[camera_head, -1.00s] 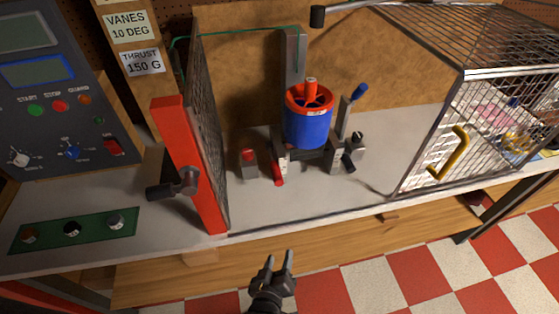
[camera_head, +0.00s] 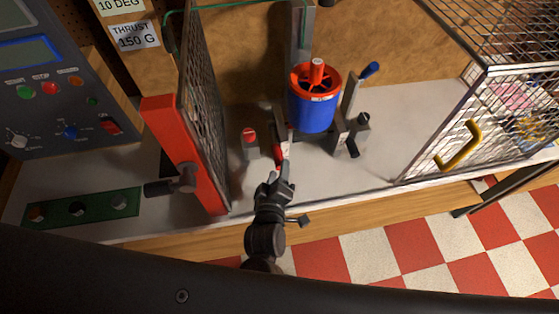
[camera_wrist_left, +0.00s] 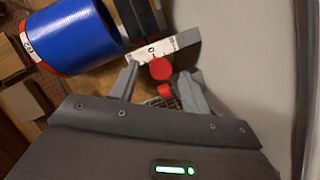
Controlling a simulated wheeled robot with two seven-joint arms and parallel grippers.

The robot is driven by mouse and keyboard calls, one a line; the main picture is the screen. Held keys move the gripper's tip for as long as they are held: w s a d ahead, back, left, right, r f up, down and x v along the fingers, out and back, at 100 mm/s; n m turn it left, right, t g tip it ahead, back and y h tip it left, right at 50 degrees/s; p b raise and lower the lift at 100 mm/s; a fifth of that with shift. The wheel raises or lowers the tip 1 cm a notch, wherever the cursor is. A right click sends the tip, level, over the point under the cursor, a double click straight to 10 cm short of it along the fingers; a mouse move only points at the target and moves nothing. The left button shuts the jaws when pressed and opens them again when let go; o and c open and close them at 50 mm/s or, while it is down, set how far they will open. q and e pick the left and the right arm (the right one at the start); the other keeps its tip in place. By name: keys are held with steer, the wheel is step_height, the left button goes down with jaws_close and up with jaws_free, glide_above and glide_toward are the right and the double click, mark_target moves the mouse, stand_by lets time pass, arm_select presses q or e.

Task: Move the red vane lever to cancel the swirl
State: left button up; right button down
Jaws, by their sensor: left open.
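The red vane lever (camera_head: 278,156) is at the front of the stand below the blue ducted rotor (camera_head: 311,112), partly hidden by my gripper. In the left wrist view, its red end (camera_wrist_left: 160,69) shows beside a white scale plate (camera_wrist_left: 155,49) with a 0 mark. My left gripper (camera_head: 278,171) is open at the lever. In the left wrist view, its fingers (camera_wrist_left: 160,88) stand on either side of the red parts, with gaps visible; contact cannot be told. The blue duct also shows in the left wrist view (camera_wrist_left: 72,35). My right gripper is not in view.
A red-framed mesh screen (camera_head: 185,165) stands left of my gripper. A post with a red top (camera_head: 250,137) is close by on the left. A blue-handled lever (camera_head: 369,70) and a dark knob (camera_head: 362,118) are right. A wire cage (camera_head: 455,130) stands farther right.

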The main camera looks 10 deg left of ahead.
mark_target(276, 147)
arm_select(q)
steer(key=shift+x, duration=1.1)
steer(key=shift+w+f, duration=0.1)
steer(key=shift+w, duration=0.4)
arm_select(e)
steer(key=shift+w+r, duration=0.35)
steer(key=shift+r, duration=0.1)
